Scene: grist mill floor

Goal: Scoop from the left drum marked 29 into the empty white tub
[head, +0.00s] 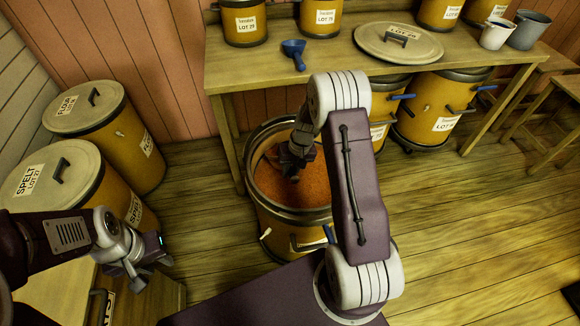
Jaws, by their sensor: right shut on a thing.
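An open yellow drum (275,215) with a metal rim stands in front of the table, partly filled with orange-brown grain (275,185). Its number is not readable from here. My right gripper (291,168) reaches down inside the drum at the grain. It is shut on a scoop, which is mostly hidden by the gripper and the grain. A white tub (495,34) stands on the table at the far right, next to a grey bucket (530,30). My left gripper (150,272) is open and empty at the lower left, away from the drum.
Two lidded drums (148,180) stand at left. Stools (545,115) stand at right. The floor at right is clear.

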